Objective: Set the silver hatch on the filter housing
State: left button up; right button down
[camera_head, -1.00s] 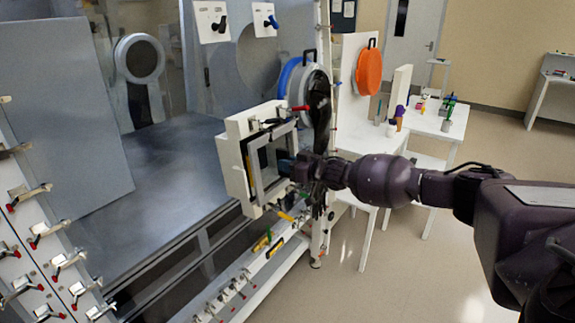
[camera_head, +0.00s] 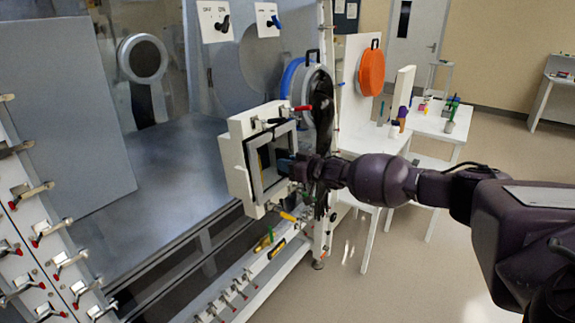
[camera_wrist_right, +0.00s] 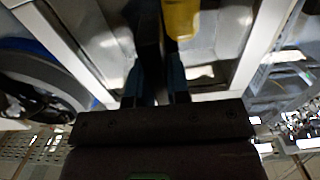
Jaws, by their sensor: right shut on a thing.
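The silver hatch (camera_head: 274,188), a square grey frame with a dark middle, is upright at the front of the white filter housing (camera_head: 236,170). It overlaps the housing's front face; whether it is fully seated cannot be told. My right gripper (camera_head: 288,167) reaches in from the right and is shut on the hatch near its middle. In the right wrist view, the blue-tipped fingers (camera_wrist_right: 155,85) close on a dark part in front of the silver hatch (camera_wrist_right: 112,45). The gripped part is mostly hidden. My left gripper is not in view.
Red (camera_head: 300,108) and yellow (camera_head: 288,216) clamp handles stick out around the housing. A round blue-rimmed port (camera_head: 292,78) stands close behind. A white post and rail run below, with toggle clamps at left. White tables (camera_head: 436,125) stand to the right.

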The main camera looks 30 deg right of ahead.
jog(key=shift+w+a, duration=0.25)
jog(key=shift+w, duration=0.3)
dwell(1.1)
jog(key=c, duration=1)
grip_release()
jog(key=shift+f, duration=0.15)
jog(key=v, duration=1)
jog(key=shift+s+d, duration=0.2)
jog(key=shift+s, duration=0.15)
